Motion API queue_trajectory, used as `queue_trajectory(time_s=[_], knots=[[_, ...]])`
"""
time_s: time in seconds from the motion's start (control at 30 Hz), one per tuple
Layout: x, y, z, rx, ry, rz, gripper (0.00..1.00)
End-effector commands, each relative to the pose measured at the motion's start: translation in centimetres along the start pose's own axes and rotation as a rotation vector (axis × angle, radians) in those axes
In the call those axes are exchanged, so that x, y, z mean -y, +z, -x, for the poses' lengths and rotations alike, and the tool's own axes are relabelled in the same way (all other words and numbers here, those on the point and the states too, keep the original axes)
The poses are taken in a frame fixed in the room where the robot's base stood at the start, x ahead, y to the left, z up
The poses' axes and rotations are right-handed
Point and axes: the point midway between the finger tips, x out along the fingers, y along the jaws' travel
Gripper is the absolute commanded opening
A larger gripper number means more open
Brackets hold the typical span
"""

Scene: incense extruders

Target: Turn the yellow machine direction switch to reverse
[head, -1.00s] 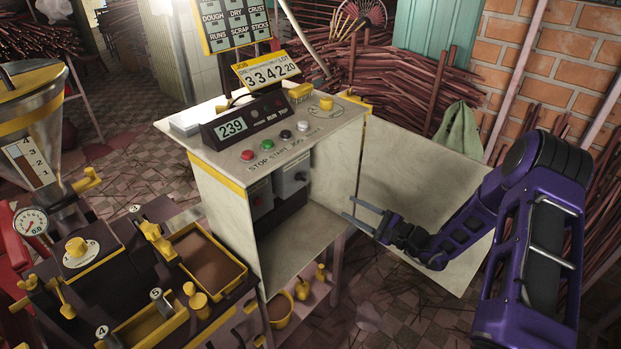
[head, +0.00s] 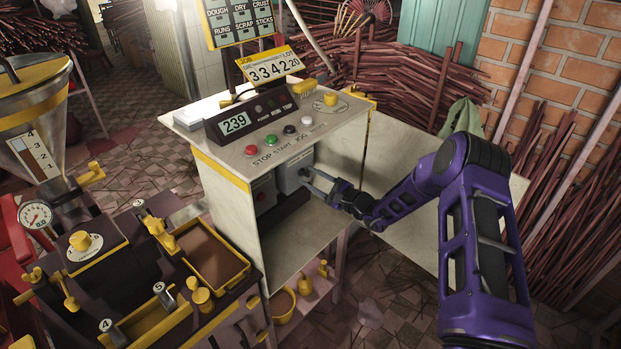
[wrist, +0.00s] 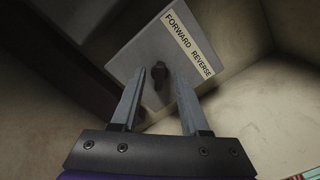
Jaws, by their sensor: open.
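The direction switch is a grey box (head: 294,172) inside the open cabinet of the yellow-trimmed control stand. In the wrist view its face (wrist: 195,82) carries a white label reading FORWARD REVERSE (wrist: 188,43) and a dark knob (wrist: 160,73). My gripper (head: 308,178) is open in front of the box inside the cabinet. In the wrist view my gripper (wrist: 160,78) has its two grey fingers on either side of the knob. I cannot tell whether the fingertips touch it. The knob's exact pointing is too dark to read.
A second grey box with a red button (head: 263,192) is beside the switch box on the left. The cabinet's side wall (head: 226,215) and open door panel (head: 425,225) bound the space. The console top (head: 215,138) with buttons is above.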

Motion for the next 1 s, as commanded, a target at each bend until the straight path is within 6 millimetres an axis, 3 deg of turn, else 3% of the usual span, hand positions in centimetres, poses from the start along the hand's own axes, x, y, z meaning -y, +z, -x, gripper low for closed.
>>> queue_trajectory(time_s=[0.37, 0.63, 1.0], knots=[[-0.01, -0.01, -0.77, -0.001, 0.0, 0.0, 0.45], [0.0, -0.02, -0.74, -0.001, 0.0, 0.0, 0.0], [-0.01, -0.04, -0.72, -0.001, 0.0, -0.005, 0.0]])
